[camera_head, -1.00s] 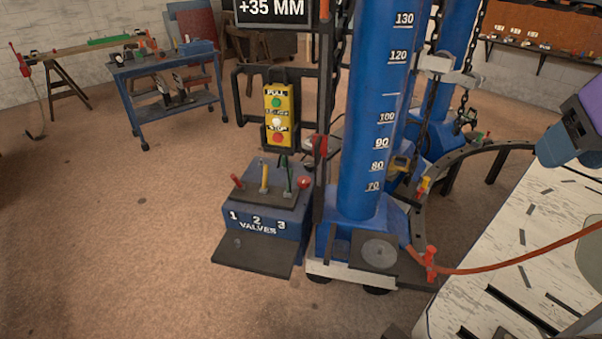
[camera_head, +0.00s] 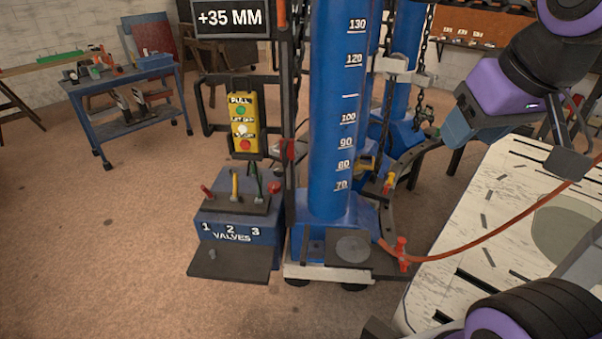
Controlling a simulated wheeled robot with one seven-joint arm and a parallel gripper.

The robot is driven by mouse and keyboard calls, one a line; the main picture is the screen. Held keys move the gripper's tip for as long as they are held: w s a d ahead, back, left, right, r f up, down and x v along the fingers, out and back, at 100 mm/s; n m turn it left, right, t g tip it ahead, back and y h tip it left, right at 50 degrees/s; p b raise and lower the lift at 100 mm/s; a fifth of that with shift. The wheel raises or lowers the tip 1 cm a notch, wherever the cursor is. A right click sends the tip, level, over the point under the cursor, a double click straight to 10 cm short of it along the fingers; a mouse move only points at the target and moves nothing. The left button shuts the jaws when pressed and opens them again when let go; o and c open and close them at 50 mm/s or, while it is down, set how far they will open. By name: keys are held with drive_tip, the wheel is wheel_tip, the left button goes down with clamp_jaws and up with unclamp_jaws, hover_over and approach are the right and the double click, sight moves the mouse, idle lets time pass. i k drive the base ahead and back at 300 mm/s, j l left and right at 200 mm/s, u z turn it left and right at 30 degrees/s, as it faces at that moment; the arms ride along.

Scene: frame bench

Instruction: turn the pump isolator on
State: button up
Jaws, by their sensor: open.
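The blue frame rig (camera_head: 335,120) stands in the middle of the head view. Which of its controls is the pump isolator I cannot tell. A red-handled part (camera_head: 288,151) sits on the dark upright at the rig's left. A red valve-like fitting (camera_head: 402,250) sits at the rig's base, where an orange hose joins. A yellow pendant (camera_head: 243,122) with green, white and red buttons hangs left. The blue valve box (camera_head: 238,229), marked 1 2 3, has several coloured levers. My gripper (camera_head: 580,137) is at the right edge, partly seen, open and apart from these controls.
A pale, worn bench (camera_head: 465,240) fills the lower right, with the orange hose (camera_head: 490,235) passing over it. Chains hang by the blue columns. A blue trolley (camera_head: 130,108) stands back left. The floor at left is clear. A display (camera_head: 231,18) reads +35 MM.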

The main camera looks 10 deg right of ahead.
sight(273, 187)
drive_tip(key=i+j+z, duration=0.1)
drive_tip(key=i+j, duration=0.2)
drive_tip(key=j, duration=0.25)
drive_tip(key=i+j+z, duration=0.1)
drive_tip(key=i+j, duration=0.15)
drive_tip(key=j, duration=0.35)
drive_tip(key=i+j+z, duration=0.1)
drive_tip(key=j, duration=0.5)
drive_tip(key=i+j+z, duration=0.1)
drive_tip(key=i+j, duration=0.25)
drive_tip(key=j, duration=0.3)
drive_tip(key=i+j+z, duration=0.1)
drive_tip(key=j, duration=0.55)
drive_tip(key=i+j+z, duration=0.1)
drive_tip(key=i+j, duration=0.15)
drive_tip(key=j, duration=0.4)
drive_tip(key=i+j+z, duration=0.1)
drive_tip(key=j, duration=0.55)
drive_tip(key=i+j+z, duration=0.1)
drive_tip(key=j, duration=0.6)
drive_tip(key=l, duration=0.2)
